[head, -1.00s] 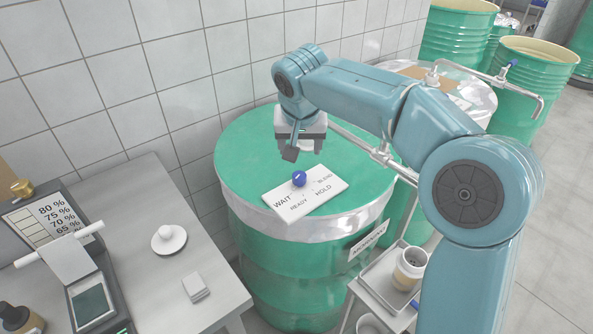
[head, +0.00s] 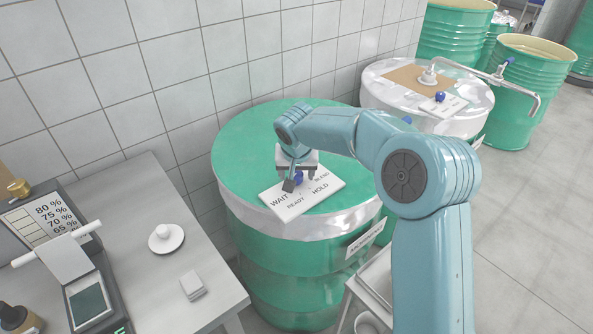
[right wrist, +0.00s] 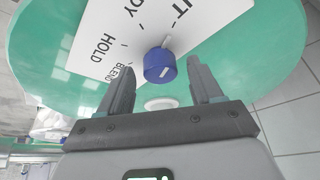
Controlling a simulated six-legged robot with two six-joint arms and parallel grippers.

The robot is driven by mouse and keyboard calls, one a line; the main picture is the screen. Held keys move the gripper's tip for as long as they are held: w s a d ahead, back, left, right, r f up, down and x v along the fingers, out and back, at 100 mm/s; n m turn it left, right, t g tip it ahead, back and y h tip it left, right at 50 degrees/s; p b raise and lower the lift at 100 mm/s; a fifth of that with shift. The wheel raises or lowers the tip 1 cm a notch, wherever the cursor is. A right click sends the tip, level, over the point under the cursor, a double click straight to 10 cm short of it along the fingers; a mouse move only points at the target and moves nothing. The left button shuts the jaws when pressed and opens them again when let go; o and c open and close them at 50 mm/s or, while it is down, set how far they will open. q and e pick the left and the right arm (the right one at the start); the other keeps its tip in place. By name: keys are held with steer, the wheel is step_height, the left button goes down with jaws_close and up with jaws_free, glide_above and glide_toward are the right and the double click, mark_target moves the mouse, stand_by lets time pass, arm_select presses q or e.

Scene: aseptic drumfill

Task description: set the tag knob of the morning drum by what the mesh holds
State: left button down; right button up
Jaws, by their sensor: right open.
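The morning drum's blue tag knob (head: 299,177) sits on a white plate (head: 296,208) marked WAIT, READY, HOLD and BLEND. The plate lies on the green lid (head: 240,150) of the nearest drum. My right gripper (head: 300,180) is open and low over the knob, which it partly hides. In the right wrist view the knob (right wrist: 159,66) shows between the spread fingers of my right gripper (right wrist: 160,72), with gaps on both sides. A white line is on the knob; its setting I cannot tell surely. I make out no mesh. My left gripper is out of view.
On the left, a grey table (head: 195,255) holds an instrument with a screen (head: 88,303), a percent card (head: 48,218), a white lidded dish (head: 166,238) and a small block (head: 193,285). A second drum (head: 385,90) with a pipe stands behind. A tray (head: 375,275) is partly hidden.

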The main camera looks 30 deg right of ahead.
steer(key=c, duration=1.1)
steer(key=shift+o, duration=0.2)
steer(key=shift+n, duration=0.3)
steer(key=n+y+p, duration=0.1)
steer(key=n, duration=0.1)
steer(key=shift+d+r+n+t, duration=0.1)
steer(key=shift+r+n+t, duration=0.05)
steer(key=shift+n+t, duration=0.2)
steer(key=n+y+p, duration=0.2)
steer(key=n, duration=0.2)
steer(key=shift+d+n, duration=0.15)
steer(key=shift+n, duration=0.2)
steer(key=shift+n+y+p, duration=0.3)
steer(key=shift+n+y, duration=0.1)
steer(key=shift+n, duration=0.5)
steer(key=n+y, duration=0.1)
steer(key=n, duration=0.2)
steer(key=shift+w+d+n, duration=0.1)
steer(key=shift+n, duration=0.2)
steer(key=n+g+y, duration=0.1)
steer(key=n, duration=0.3)
steer(key=shift+d+g+p, duration=0.1)
steer(key=shift+g+p, duration=0.2)
steer(key=shift+g, duration=0.05)
steer(key=shift+n, duration=0.3)
